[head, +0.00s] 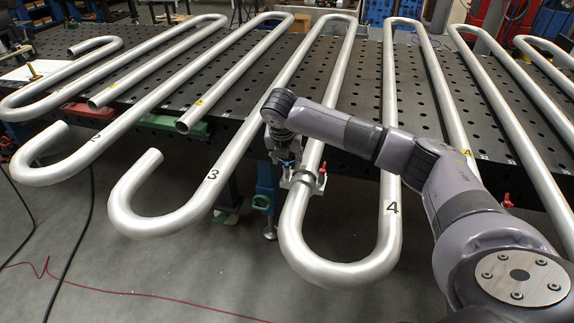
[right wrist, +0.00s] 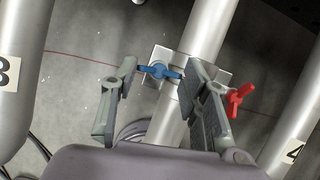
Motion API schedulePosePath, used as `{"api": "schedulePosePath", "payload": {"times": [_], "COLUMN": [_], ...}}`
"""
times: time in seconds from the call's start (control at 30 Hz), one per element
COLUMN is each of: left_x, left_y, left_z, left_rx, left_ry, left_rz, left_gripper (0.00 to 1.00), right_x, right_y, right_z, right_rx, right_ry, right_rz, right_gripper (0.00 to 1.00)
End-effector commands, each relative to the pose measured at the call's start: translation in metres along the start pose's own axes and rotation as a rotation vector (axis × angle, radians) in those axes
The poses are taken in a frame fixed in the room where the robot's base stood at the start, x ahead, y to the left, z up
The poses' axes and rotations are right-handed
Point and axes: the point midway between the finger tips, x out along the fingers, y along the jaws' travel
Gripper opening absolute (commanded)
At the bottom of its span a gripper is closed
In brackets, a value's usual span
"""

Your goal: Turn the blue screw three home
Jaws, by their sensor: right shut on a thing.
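The blue screw (right wrist: 160,71) is a small wing-shaped handle on a metal clamp (right wrist: 218,76). The clamp sits around a silver tube (right wrist: 206,28) between the tubes marked 3 and 4. My right gripper (right wrist: 158,76) is shut on the blue screw, with one finger on each side of its wings. In the head view, my right gripper (head: 288,160) reaches down beside the clamp (head: 304,182), and the blue screw is hidden there. My left gripper is not in view.
A red handle (right wrist: 239,98) sticks out on the clamp's right side, close to my right finger. Bent silver tubes (head: 213,175) run over the perforated dark table (head: 330,75) and past its front edge. A red cable (head: 140,294) lies on the floor.

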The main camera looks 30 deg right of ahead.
Motion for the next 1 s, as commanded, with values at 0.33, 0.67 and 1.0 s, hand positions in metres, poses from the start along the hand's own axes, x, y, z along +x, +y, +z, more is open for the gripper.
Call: {"api": "schedulePosePath", "payload": {"times": [0.33,0.67,1.0], "left_x": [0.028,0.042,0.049], "left_y": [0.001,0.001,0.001], "left_z": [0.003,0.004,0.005], "left_rx": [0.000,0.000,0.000], "left_ry": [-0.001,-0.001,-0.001], "left_rz": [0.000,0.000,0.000], "left_gripper": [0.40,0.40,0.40], "right_x": [-0.001,-0.002,-0.002], "right_y": [0.005,0.007,0.008], "right_z": [0.004,0.006,0.008], "right_rx": [0.309,0.600,0.900], "right_ry": [-0.007,-0.007,-0.007], "right_rz": [-0.117,-0.236,-0.361], "right_gripper": [0.13,0.13,0.13]}}
